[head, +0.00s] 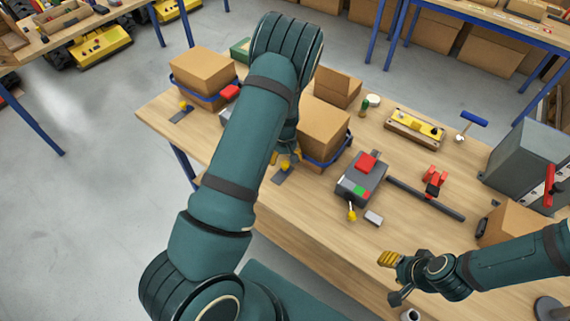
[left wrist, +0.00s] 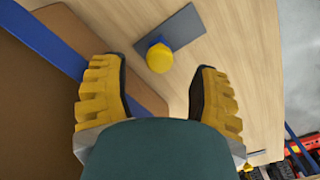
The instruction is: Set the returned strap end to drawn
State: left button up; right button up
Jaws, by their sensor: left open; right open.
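A cardboard box (head: 325,122) with a blue strap (head: 331,160) stands mid-table; the strap also shows in the left wrist view (left wrist: 52,42). A yellow knob (left wrist: 159,57) sits on a dark grey plate (left wrist: 180,28) beside this box. My left gripper (head: 287,161) is over that plate, partly hidden by my arm. In the left wrist view its fingers (left wrist: 160,92) are open and apart, with the knob ahead between them, not gripped. A second box (head: 203,68) with a blue strap has its own yellow knob (head: 184,105) at the left. My right gripper (head: 393,277) is open and empty at the front right.
A grey control box (head: 360,182) with red and green buttons and a yellow-tipped lever (head: 351,214) stands right of the middle box. A dark bar (head: 425,198) with a red clamp (head: 434,181) lies beyond. A grey machine (head: 530,165) stands at the right.

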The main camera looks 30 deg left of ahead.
aim_at(285, 163)
pick_arm(q)
jog(key=shift+f, duration=1.7)
pick_arm(e)
jog(key=shift+f, duration=0.15)
